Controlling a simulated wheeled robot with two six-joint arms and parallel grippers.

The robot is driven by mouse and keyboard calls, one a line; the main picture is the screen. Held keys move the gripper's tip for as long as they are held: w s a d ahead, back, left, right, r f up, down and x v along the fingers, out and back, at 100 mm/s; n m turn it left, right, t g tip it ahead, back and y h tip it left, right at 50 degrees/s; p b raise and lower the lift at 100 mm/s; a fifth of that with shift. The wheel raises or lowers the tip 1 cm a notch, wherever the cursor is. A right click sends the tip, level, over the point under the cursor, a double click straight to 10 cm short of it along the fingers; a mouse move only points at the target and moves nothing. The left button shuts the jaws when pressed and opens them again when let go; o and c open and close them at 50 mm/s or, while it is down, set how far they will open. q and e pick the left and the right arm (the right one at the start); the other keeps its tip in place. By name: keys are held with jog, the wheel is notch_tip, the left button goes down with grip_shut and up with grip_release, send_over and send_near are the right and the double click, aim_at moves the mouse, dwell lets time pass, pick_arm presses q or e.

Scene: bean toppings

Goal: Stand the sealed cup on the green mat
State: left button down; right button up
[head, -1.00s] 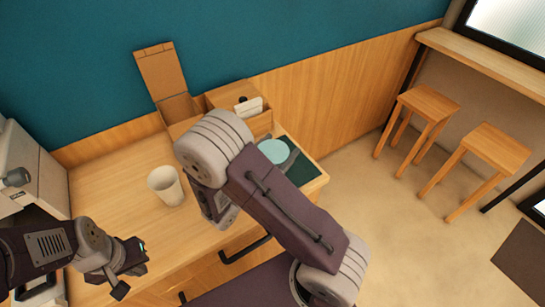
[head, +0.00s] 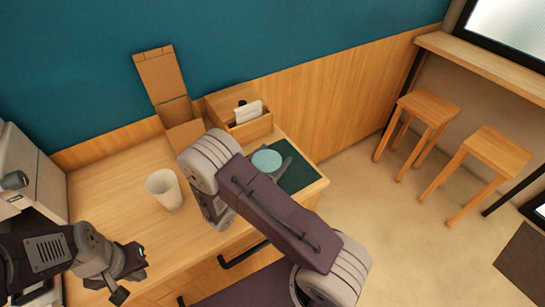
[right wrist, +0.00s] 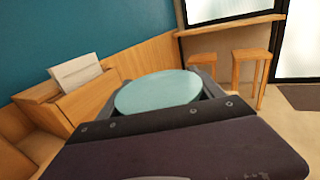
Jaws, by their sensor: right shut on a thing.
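The sealed cup shows its round pale-blue lid (head: 266,160) in the head view, and the lid (right wrist: 158,92) also fills the middle of the right wrist view. My right gripper (head: 277,165) is shut on the cup, with a finger on each side of it in the wrist view. The green mat (head: 299,175) lies at the counter's right end, and the cup is over its left part. The cup's body and base are hidden, so I cannot tell whether it touches the mat. My left gripper (head: 133,275) is at the lower left, away from the cup, and its jaw gap is unclear.
A cream cup (head: 164,190) stands on the wooden counter (head: 110,185), left of my right arm. An open cardboard box (head: 180,125) and a wooden caddy (head: 245,123) stand by the wall. A grey machine (head: 25,180) is at the left. Two stools (head: 418,120) stand beyond.

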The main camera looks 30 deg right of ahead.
jog(key=o, duration=2.1)
jog(key=shift+a+r, duration=0.15)
pick_arm(q)
jog(key=shift+f+b, duration=0.5)
jog(key=shift+f, duration=0.15)
pick_arm(e)
jog(key=v, duration=1.1)
jog(key=shift+a, duration=0.35)
jog(key=shift+s, duration=0.15)
